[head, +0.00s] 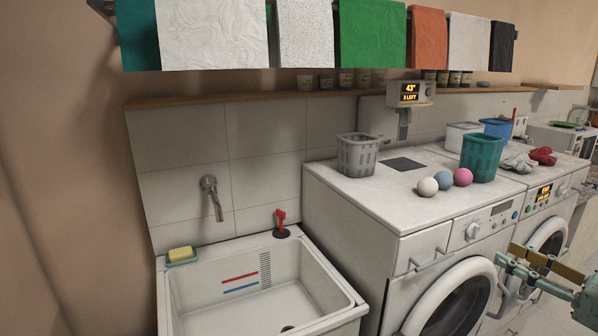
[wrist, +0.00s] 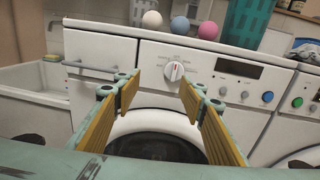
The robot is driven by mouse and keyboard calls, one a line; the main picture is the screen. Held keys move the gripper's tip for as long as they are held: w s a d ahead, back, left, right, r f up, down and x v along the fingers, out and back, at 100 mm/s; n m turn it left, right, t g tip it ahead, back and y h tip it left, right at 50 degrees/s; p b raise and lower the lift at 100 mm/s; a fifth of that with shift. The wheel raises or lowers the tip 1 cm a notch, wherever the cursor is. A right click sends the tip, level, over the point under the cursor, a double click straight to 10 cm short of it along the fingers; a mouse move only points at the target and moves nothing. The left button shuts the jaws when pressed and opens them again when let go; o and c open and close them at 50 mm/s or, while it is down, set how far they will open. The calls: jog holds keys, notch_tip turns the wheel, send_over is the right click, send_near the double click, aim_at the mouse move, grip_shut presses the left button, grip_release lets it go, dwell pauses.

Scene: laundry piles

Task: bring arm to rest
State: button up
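My gripper (head: 530,262) shows at the lower right of the head view, in front of the washing machines. In the wrist view my gripper (wrist: 160,90) has its two yellow-padded fingers spread apart with nothing between them. Beyond the fingers is the front of a white washing machine (wrist: 150,50), with its knob (wrist: 174,72) and dark round door. The same washing machine (head: 430,215) stands in the middle right of the head view. The fingers appear apart from it. Most of my arm is out of view.
A white sink (head: 345,290) stands left of the washer. On the washer are a grey basket (head: 357,155), a teal basket (head: 481,157) and white (head: 428,186), blue (head: 443,180) and pink (head: 463,177) balls. A drawer handle (head: 433,259) juts from its front. Towels hang above.

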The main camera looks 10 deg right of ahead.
jog(key=s+a+r+n+g+y, duration=0.1)
jog(key=a+r+n+g+y, duration=0.2)
jog(key=a, duration=0.6)
jog(key=s+a+r+n+g, duration=0.1)
jog(key=a+n+g, duration=0.3)
jog(key=a, duration=0.6)
jog(key=s+a+r+n+g+y, duration=0.1)
jog(key=a+r+n+g+y, duration=0.2)
jog(key=a, duration=0.6)
jog(key=s+a+n+g+h+p, duration=0.1)
jog(key=s+a+n+g+h, duration=0.2)
jog(key=s+a+n+g, duration=0.45)
jog(key=s+a+r+n+t+h, duration=0.2)
jog(key=s+r+n+h, duration=0.1)
jog(key=s+n, duration=0.4)
jog(key=s+a+r+n+t+h+b, duration=0.1)
jog(key=s+a+r+n+t+h, duration=0.2)
jog(key=s+n+h, duration=0.3)
jog(key=shift+s+a+r+n+h, duration=0.35)
jog(key=shift+s+r, duration=0.25)
jog(key=shift+s, duration=1.55)
jog(key=shift+d, duration=0.1)
